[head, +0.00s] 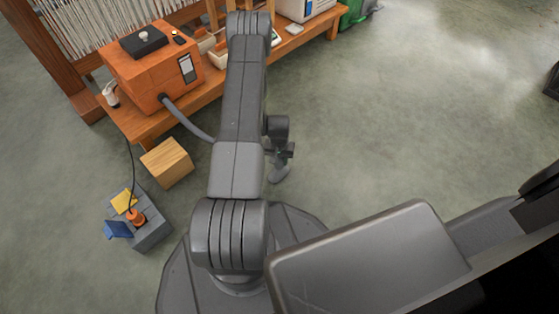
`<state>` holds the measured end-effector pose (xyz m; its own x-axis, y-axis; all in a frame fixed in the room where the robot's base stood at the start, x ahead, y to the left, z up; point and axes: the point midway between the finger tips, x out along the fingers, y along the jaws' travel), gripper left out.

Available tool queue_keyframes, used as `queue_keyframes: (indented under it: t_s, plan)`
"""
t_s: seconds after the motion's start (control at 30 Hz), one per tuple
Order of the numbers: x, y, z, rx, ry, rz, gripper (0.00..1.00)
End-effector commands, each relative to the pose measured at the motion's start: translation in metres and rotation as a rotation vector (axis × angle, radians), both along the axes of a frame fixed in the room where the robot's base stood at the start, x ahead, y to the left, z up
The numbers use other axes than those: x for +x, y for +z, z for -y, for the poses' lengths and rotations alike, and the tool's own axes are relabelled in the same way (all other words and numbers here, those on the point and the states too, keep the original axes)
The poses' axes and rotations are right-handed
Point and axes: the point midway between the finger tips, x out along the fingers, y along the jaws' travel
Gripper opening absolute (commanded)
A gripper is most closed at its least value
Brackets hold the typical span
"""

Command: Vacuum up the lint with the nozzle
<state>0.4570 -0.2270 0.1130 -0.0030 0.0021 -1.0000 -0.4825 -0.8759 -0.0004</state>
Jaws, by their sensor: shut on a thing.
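The nozzle (279,174) is a dark grey piece just right of my arm, low over the concrete floor in the head view. My gripper (284,152) is small and partly hidden here, and it is shut on the nozzle. A grey hose (188,121) runs from the orange vacuum box (152,65) and passes behind my arm. I cannot make out any lint. I cannot tell whether the nozzle touches the floor.
The box stands on a wooden bench (150,128) with trays and a white machine (303,8). A wooden block (166,162) and a grey crate (153,232) with an orange plug-like item (136,219) stand left. Floor to the right is open.

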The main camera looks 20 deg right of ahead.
Motion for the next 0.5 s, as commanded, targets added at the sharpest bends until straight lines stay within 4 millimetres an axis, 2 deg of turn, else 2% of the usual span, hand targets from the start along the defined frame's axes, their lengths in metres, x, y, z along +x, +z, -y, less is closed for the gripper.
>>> queue_keyframes:
  t_s: [0.03,0.1,0.5]
  plan:
    - [0.002,0.019,0.0,-0.002,0.002,0.004,0.04]
    - [0.003,0.035,0.0,-0.001,0.002,0.004,0.04]
    - [0.009,0.07,-0.002,-0.001,0.006,0.002,0.04]
